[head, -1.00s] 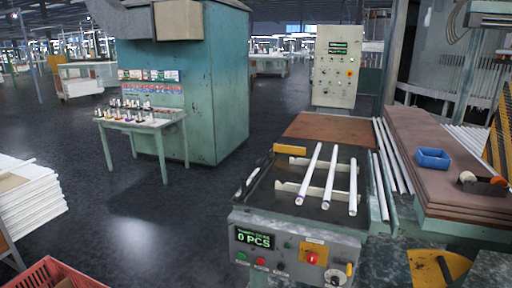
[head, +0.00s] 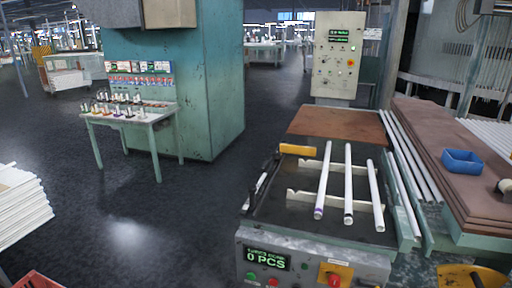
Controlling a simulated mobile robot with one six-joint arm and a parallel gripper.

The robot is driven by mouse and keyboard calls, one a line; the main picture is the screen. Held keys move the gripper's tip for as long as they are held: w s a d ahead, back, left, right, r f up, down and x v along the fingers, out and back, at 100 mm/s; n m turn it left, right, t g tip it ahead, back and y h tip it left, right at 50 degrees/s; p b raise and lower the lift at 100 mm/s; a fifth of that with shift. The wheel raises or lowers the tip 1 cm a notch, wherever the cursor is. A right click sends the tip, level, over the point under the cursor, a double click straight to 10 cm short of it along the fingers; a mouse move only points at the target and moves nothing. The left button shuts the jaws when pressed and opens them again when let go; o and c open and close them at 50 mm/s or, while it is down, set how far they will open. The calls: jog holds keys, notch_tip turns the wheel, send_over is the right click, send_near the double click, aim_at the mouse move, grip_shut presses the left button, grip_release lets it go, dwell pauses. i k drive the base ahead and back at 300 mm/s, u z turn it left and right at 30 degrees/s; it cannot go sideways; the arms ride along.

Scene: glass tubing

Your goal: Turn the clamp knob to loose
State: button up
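The machine bench (head: 310,258) with a "0 PCS" display (head: 263,258) stands at the lower middle of the head view. Its front panel carries a red knob or button on a yellow plate (head: 335,277), cut by the bottom edge. A small pale control (head: 369,285) at the panel's lower right is almost wholly cut off. I cannot tell which control is the clamp knob, or its setting. White glass tubes (head: 348,185) lie side by side on notched supports on the bench top. My gripper is not in view.
A teal cabinet (head: 205,95) and a small table with bottles (head: 150,118) stand at the left. A control box (head: 338,60) stands behind the bench. A blue tray (head: 462,161) sits on brown boards at the right. Dark floor is clear left of the bench.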

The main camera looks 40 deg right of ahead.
aim_at(276, 155)
jog(key=u, duration=0.55)
jog(key=i, duration=1.15)
jog(key=u, duration=0.4)
